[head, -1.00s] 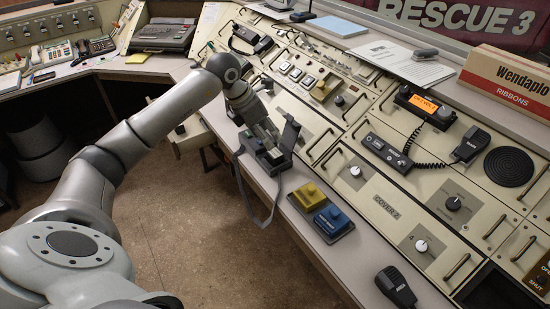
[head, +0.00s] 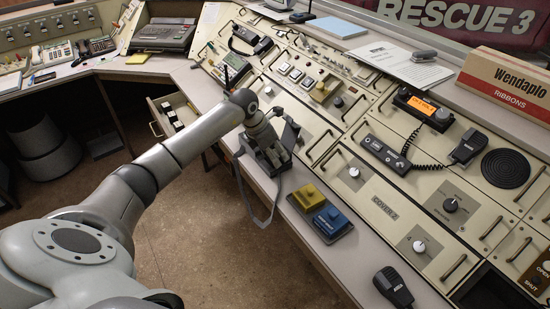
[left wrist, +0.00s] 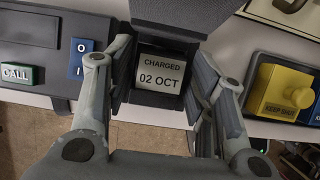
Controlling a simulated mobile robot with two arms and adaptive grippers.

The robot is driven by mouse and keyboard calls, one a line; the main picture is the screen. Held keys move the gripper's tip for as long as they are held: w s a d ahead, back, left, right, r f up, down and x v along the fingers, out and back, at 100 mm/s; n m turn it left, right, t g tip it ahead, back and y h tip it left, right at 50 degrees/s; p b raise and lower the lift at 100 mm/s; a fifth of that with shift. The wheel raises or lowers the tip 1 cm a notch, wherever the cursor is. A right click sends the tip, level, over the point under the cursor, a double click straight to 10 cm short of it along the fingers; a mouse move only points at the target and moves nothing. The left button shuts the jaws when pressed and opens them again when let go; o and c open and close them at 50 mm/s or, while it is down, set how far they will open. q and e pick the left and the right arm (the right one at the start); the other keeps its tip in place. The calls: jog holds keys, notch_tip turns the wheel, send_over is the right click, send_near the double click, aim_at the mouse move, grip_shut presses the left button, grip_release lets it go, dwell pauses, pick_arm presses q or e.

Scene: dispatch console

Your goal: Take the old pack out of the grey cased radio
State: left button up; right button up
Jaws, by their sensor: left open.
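The grey cased radio (head: 284,160) stands at the console's front edge with its dark lid (head: 291,133) raised and a grey strap (head: 262,212) hanging over the edge. My left gripper (head: 262,141) points down into the open case from above. In the left wrist view its fingers (left wrist: 160,68) are apart, one on each side of a pack (left wrist: 161,73) labelled "CHARGED 02 OCT". I cannot tell whether the fingers touch the pack. The pack sits inside the dark case; its lower part is hidden. My right gripper is in neither view.
A yellow block (head: 307,197) and a blue block (head: 332,222) sit side by side just right of the radio. A hand microphone (head: 394,287) lies farther along the edge. An open drawer (head: 172,117) juts out to the left, beside my arm.

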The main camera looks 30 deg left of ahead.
pick_arm(q)
jog(key=shift+c, duration=0.4)
jog(key=c, duration=0.7)
jog(key=shift+c, duration=0.5)
jog(key=shift+r, duration=0.1)
